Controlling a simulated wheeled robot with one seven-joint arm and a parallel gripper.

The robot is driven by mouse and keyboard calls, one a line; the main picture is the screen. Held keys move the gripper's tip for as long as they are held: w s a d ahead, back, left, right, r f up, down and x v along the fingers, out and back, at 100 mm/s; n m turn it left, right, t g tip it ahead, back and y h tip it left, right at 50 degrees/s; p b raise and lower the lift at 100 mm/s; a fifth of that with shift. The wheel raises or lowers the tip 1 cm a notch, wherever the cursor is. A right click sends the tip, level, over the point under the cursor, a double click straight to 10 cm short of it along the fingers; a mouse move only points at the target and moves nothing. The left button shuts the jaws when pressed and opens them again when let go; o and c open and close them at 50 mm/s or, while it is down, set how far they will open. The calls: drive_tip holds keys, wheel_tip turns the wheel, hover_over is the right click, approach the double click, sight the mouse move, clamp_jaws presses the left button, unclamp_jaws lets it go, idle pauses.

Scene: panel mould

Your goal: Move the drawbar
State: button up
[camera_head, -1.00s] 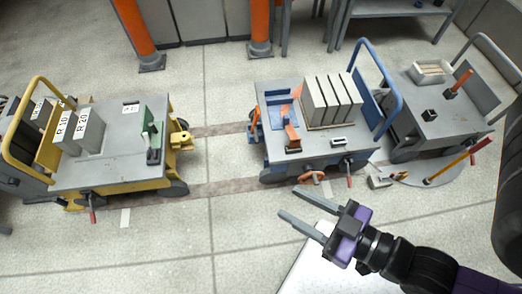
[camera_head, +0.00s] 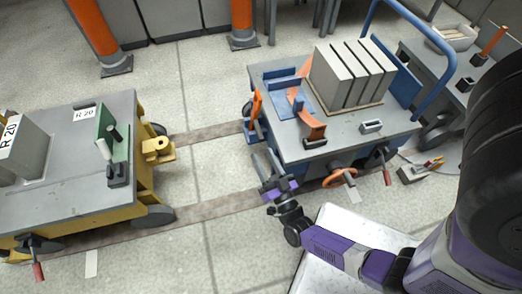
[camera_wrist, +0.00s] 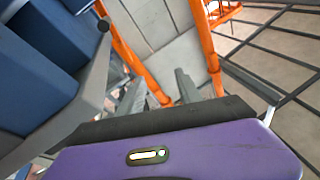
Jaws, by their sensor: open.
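The blue cart (camera_head: 340,140) stands right of the middle in the head view. An upright orange-tipped bar (camera_head: 256,104), which looks like the drawbar, is at its left end above a blue bracket (camera_head: 252,132). My gripper (camera_head: 263,158) is open and empty, low at the blue cart's front left corner, apart from the bar. In the wrist view my open fingers (camera_wrist: 160,92) point towards orange posts (camera_wrist: 208,50); the bar is not clearly seen there.
Grey slabs (camera_head: 350,75) and an orange clamp (camera_head: 298,100) sit on the blue cart. An orange handwheel (camera_head: 340,177) and a red-handled lever (camera_head: 384,165) stick out in front. Another grey cart (camera_head: 430,85) stands to the right. Floor between the carts is clear.

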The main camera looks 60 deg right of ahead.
sight(261, 138)
drive_tip(key=w+d+f+m+g+h+b, duration=0.35)
drive_tip(key=d+f+m+h+b, duration=0.2)
drive_tip(key=f+b, duration=0.4)
drive_tip(key=shift+g, duration=0.65)
drive_tip(key=shift+d+f+p+x, duration=0.15)
drive_tip(key=shift+f+x, duration=0.1)
drive_tip(key=shift+x, duration=1)
drive_tip(key=shift+d+f+p+x, duration=0.15)
drive_tip(key=shift+f+x, duration=0.1)
drive_tip(key=shift+x, duration=1)
drive_tip(key=shift+d+f+x, duration=0.1)
drive_tip(key=shift+f+x, duration=0.15)
drive_tip(key=shift+x, duration=0.95)
drive_tip(key=shift+s, duration=0.2)
clamp_jaws()
drive_tip(key=shift+f+n, duration=0.1)
drive_tip(key=shift+n, duration=0.15)
